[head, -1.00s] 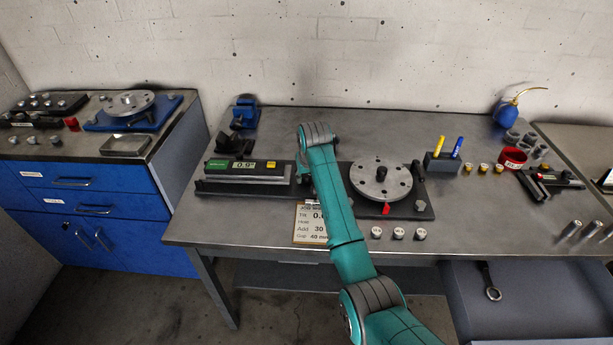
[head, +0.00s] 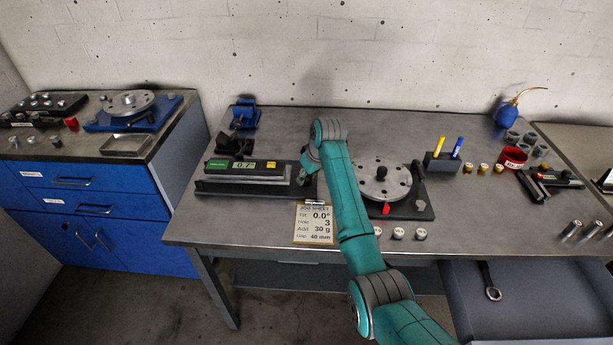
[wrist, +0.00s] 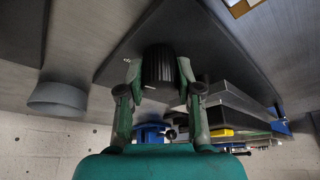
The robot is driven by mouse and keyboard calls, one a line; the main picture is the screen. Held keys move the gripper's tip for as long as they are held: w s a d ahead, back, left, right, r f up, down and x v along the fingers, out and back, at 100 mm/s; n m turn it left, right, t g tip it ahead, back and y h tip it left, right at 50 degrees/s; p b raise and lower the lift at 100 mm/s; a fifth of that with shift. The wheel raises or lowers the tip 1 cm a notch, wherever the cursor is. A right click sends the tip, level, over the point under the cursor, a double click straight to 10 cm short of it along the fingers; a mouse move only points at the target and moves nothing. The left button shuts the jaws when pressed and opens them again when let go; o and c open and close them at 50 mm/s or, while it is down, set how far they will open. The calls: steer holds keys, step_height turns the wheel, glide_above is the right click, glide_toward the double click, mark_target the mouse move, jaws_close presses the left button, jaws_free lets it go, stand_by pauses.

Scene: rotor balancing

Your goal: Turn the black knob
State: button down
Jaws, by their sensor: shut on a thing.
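The black knob (wrist: 158,66) is ribbed and sits on a dark base plate in the wrist view. My gripper (wrist: 159,84) has its two fingers shut on the knob, one on each side. In the head view my gripper (head: 309,166) is at the dark base between the level and the rotor, and my arm and fingers hide the knob. The digital level (head: 243,166) on the left reads 0.7°. The rotor disc (head: 381,181), with a black centre piece, lies right of my arm.
A sheet (head: 313,224) in front shows 0.0°, 3, 30 g and 40 mm. A pen block (head: 441,163) and small weights (head: 398,233) stand to the right. A drawer (head: 530,300) is open at lower right. Blue fixtures (head: 246,114) are behind.

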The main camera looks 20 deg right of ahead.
steer(key=n+g+y, duration=0.1)
steer(key=n, duration=0.3)
steer(key=shift+n, duration=0.3)
steer(key=shift+n+g+y, duration=0.5)
steer(key=shift+n+g, duration=0.2)
steer(key=shift+n, duration=1.2)
steer(key=c, duration=0.8)
jaws_free()
steer(key=shift+o, duration=0.2)
steer(key=v, duration=1.2)
